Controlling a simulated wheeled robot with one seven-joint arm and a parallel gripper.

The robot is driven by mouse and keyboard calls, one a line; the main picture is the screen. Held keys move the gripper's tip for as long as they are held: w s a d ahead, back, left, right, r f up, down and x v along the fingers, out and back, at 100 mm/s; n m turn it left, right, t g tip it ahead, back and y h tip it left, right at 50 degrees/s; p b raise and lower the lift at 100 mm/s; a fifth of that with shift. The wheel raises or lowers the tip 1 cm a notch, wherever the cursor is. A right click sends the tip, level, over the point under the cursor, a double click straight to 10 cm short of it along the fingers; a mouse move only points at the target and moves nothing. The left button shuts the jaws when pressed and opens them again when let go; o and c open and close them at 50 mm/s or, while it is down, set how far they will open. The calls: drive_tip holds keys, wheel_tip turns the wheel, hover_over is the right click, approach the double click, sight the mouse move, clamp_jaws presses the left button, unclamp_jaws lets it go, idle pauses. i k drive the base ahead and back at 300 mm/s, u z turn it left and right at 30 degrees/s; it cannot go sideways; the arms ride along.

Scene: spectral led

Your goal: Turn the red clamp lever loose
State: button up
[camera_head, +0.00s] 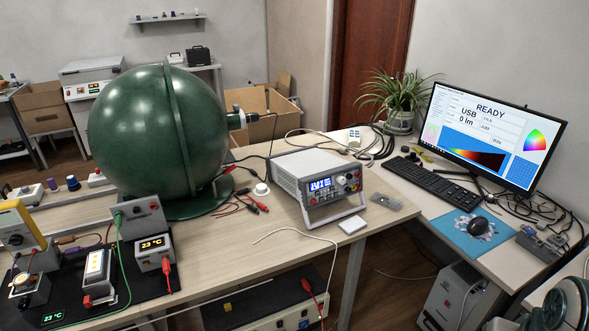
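My gripper is not in view. I cannot tell for certain which red part is the clamp lever. A small red piece (87,301) sits at the lower left of a lit LED fixture (98,268) on the black mat (147,309). Another red piece (229,169) shows at the right side of the large green sphere (140,130), partly against its edge. Nothing touches the LED fixture from above.
A bench power supply (316,182) stands right of the sphere, with cables and clips between. A monitor (495,130), keyboard (433,181) and mouse (478,226) stand on the right desk. The wooden tabletop in front of the sphere's base has bare room (225,255).

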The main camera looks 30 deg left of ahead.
sight(88, 303)
drive_tip(key=u, duration=0.75)
drive_tip(key=i, duration=0.9)
drive_tip(key=u, duration=1.75)
drive_tip(key=k, duration=0.1)
drive_tip(key=i, duration=0.4)
drive_tip(key=u, duration=0.55)
